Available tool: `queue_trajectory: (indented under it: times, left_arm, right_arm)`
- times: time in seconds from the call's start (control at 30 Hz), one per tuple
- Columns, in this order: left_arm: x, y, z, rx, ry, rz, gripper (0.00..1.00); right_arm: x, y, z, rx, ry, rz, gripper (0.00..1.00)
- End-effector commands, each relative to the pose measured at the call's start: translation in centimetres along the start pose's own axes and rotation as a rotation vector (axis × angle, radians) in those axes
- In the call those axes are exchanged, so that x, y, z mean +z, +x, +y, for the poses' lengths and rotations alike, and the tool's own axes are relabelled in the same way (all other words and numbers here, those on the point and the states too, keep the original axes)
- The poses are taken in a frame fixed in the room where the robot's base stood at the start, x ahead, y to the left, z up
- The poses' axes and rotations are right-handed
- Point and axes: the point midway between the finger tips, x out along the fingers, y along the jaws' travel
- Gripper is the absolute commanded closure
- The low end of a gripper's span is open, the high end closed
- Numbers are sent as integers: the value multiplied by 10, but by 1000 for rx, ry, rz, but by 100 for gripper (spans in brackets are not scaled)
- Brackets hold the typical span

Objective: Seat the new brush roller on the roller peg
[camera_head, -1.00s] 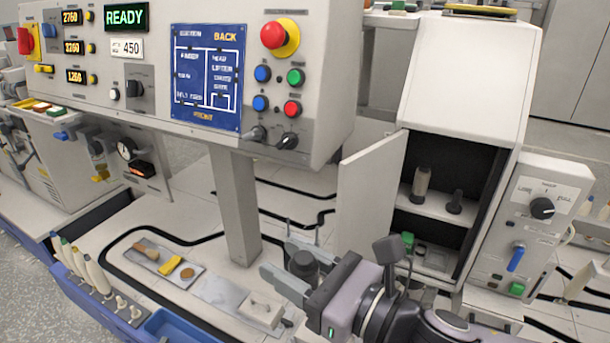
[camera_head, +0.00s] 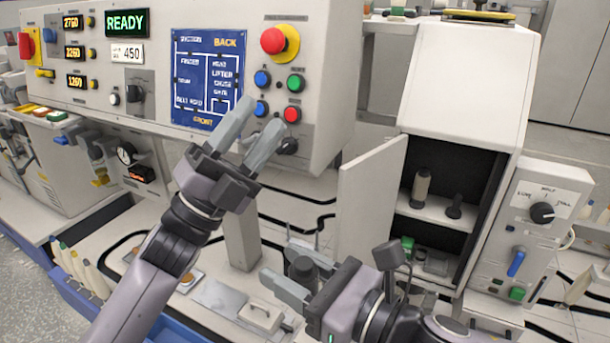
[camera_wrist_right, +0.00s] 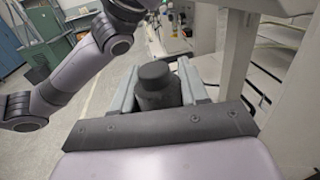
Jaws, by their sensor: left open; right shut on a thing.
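My right gripper (camera_head: 290,270) is shut on a dark grey cylinder with a narrower round top, which looks like the brush roller (camera_head: 304,270). In the right wrist view the roller (camera_wrist_right: 155,86) stands between the two fingers. In the head view it is in front of the open cabinet door and apart from the cabinet. Inside the cabinet, a grey upright roller-like piece (camera_head: 421,188) and a short dark peg-like piece (camera_head: 455,205) stand on the shelf; which one is the roller peg I cannot tell. My left gripper (camera_head: 253,118) is open and empty before the control panel.
The cabinet door (camera_head: 368,212) stands open, left of the shelf (camera_head: 436,213). A grey post (camera_head: 241,240) rises behind my left forearm. A white block (camera_head: 262,314) lies on the bench near my right gripper. A control box (camera_head: 537,220) is right of the cabinet.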

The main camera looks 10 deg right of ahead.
Motion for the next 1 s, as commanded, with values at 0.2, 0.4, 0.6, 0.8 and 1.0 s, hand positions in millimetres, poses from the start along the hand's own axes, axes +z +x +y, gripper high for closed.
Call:
queue_trajectory:
  times: [0.2, 0.4, 0.6, 0.8, 1.0]
  left_arm:
    - [-76, 57, 0, -34, 512, 389, 54]
    - [-139, 76, 16, -149, 975, 760, 54]
    - [-182, 71, 41, -351, 1391, 1155, 54]
    - [-193, 52, 66, -641, 1714, 1578, 54]
    - [-172, 31, 79, -1018, 1875, 2039, 54]
  right_arm:
    - [0, 0, 0, 0, 0, -1, 87]
    - [0, 0, 0, 0, 0, -1, 87]
    - [0, 0, 0, 0, 0, -1, 87]
    - [0, 0, 0, 0, 0, -1, 87]
    - [0, 0, 0, 0, 0, -1, 87]
